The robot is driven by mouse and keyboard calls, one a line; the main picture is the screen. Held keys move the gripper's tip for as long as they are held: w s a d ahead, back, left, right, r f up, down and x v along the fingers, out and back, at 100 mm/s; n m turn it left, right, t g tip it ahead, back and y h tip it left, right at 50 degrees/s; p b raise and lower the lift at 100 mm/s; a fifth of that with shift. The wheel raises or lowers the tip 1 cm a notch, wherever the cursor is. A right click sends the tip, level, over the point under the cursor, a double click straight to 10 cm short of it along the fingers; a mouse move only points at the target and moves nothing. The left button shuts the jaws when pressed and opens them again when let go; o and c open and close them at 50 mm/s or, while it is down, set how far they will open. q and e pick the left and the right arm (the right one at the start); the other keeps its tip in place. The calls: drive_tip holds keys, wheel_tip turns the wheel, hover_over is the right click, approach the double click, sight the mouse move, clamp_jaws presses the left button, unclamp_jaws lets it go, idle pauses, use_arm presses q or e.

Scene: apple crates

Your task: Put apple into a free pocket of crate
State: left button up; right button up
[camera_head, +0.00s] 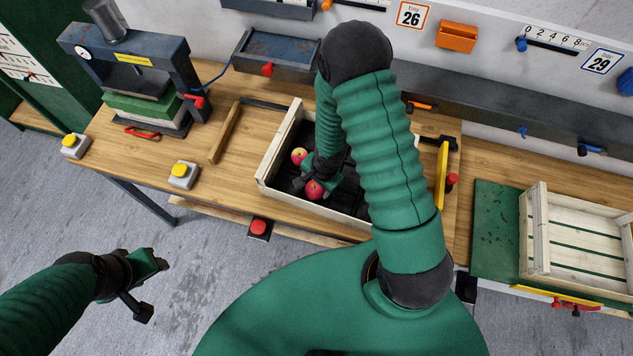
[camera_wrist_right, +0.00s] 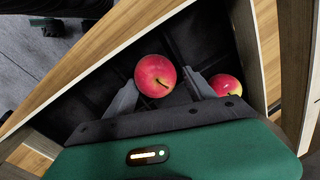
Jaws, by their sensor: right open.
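A wooden crate (camera_head: 268,160) with a black pocketed insert stands on the workbench. A red apple (camera_head: 314,189) sits in it near its front wall; a red-yellow apple (camera_head: 299,156) sits farther back. My right gripper (camera_head: 312,182) reaches down into the crate, open at the nearer apple. In the right wrist view, one apple (camera_wrist_right: 155,76) lies between the spread fingers of the right gripper (camera_wrist_right: 160,88), with the other apple (camera_wrist_right: 226,86) just outside the right finger. My arm hides much of the crate's right side. My left gripper (camera_head: 152,285) hangs over the floor, empty; its finger opening is unclear.
A pale slatted crate (camera_head: 535,235) stands on a green surface at the right, and looks empty. A press (camera_head: 140,85) and a yellow button box (camera_head: 183,175) are left of the black-lined crate. A wooden bar (camera_head: 225,132) lies beside it. Bare bench top shows between them.

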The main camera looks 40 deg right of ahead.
sight(324, 191)
wheel_tip(324, 191, up, 16)
drive_tip(key=s+p, duration=0.2)
drive_tip(key=p, duration=0.2)
drive_tip(key=shift+s+d+r, duration=0.25)
drive_tip(key=shift+d, duration=0.1)
drive_tip(key=s+a+f+n+b, duration=0.1)
drive_tip(key=s+a+n+b, duration=0.1)
drive_tip(key=a+n+b, duration=0.3)
drive_tip(key=shift+a+n+t+h+b, duration=0.35)
drive_tip(key=shift+n+b, duration=1.6)
drive_tip(key=shift+n, duration=2.85)
drive_tip(key=shift+s+a, duration=0.15)
drive_tip(key=shift+a, duration=0.05)
